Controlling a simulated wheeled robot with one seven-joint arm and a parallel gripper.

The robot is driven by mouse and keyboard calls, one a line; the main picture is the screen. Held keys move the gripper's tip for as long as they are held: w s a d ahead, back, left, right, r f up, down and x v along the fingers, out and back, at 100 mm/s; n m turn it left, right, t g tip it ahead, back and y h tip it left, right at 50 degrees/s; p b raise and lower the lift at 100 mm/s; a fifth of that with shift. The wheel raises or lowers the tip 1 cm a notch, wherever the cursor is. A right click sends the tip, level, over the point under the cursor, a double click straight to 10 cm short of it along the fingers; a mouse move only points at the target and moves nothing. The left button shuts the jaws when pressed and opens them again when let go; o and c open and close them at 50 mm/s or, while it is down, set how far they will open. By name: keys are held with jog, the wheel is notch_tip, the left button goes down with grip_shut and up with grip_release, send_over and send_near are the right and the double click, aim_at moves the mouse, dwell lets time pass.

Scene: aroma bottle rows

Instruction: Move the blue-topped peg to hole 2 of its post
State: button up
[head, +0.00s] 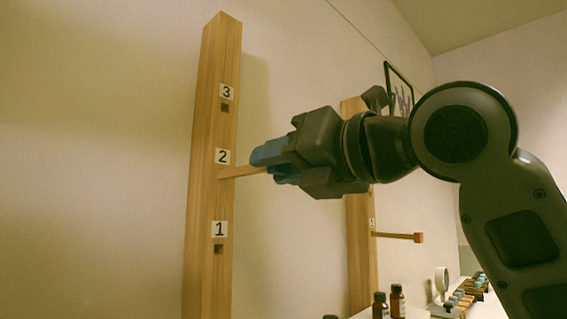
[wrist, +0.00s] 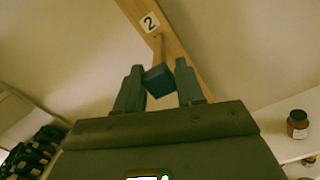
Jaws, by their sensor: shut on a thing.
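The near wooden post (head: 210,130) carries labels 3, 2 and 1 from top to bottom. Dark square holes show under labels 3 and 1. The peg's pale wooden shaft (head: 242,171) meets the post just under label 2, where no open hole shows. Its blue top (wrist: 158,82) is between the fingers in the wrist view. My gripper (head: 268,163) is shut on the blue top, to the right of the post at the height of label 2. How deep the shaft sits is hidden.
A second wooden post (head: 360,260) stands behind, with a red-topped peg (head: 417,237) sticking out to the right near its label 1. Brown bottles (head: 397,301) and other small items stand on the counter at lower right. The wall left of the near post is bare.

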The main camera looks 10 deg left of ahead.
jog(key=shift+w+a, duration=0.1)
jog(key=o, duration=1.1)
jog(key=b+v, duration=0.1)
jog(key=v, duration=0.6)
jog(key=shift+s+d, duration=0.25)
jog(key=shift+d, duration=0.05)
